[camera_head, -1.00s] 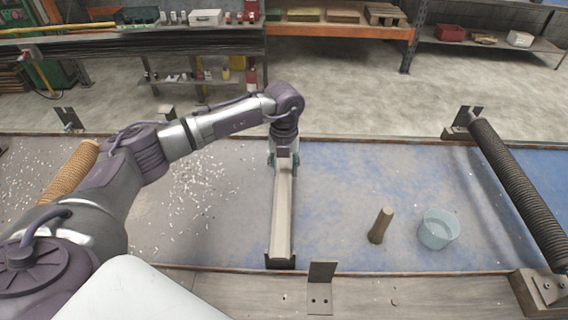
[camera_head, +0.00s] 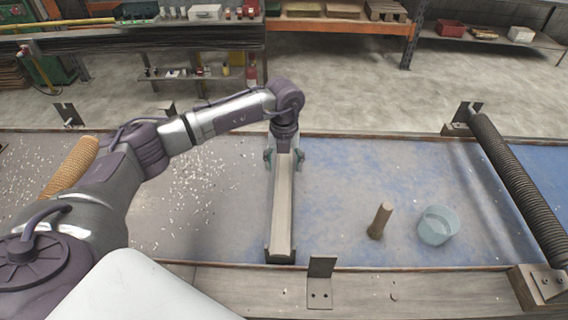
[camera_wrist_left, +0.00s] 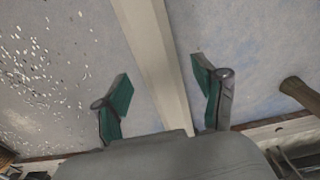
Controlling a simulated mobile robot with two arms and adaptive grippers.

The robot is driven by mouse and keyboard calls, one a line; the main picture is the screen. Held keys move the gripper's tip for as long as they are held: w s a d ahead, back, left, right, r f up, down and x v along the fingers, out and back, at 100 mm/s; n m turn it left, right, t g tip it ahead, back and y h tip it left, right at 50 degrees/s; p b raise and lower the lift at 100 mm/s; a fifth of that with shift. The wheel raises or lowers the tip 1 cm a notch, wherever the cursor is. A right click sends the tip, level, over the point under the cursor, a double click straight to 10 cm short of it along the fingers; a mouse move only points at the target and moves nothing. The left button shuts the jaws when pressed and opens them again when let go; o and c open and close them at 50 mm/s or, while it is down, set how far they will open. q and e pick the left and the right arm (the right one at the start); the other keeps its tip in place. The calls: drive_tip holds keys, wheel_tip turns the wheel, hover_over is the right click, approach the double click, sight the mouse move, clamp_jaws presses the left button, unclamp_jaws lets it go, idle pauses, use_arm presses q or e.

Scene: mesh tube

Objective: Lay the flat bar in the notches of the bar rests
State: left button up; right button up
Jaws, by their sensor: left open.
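The flat bar (camera_head: 283,205) is long and pale beige. It runs from near the front edge of the bench toward the back. Its near end lies between the raised sides of the dark near bar rest (camera_head: 280,259). Its far end and any far rest are hidden by my left gripper and wrist. My left gripper (camera_head: 284,158) is open over the far part of the bar, one finger on each side. In the left wrist view the bar (camera_wrist_left: 155,50) passes between the green finger pads (camera_wrist_left: 163,87), with gaps on both sides. My right gripper is not in view.
A dark ribbed roller (camera_head: 518,190) is at the right, a tan roller (camera_head: 70,168) at the left. White chips (camera_head: 190,195) are scattered left of the bar. A metal bracket (camera_head: 320,282) stands on the front edge.

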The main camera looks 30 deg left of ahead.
sight(284, 168)
use_arm(q)
wheel_tip(284, 168, up, 12)
drive_tip(key=b, duration=0.4)
drive_tip(key=shift+f, duration=0.2)
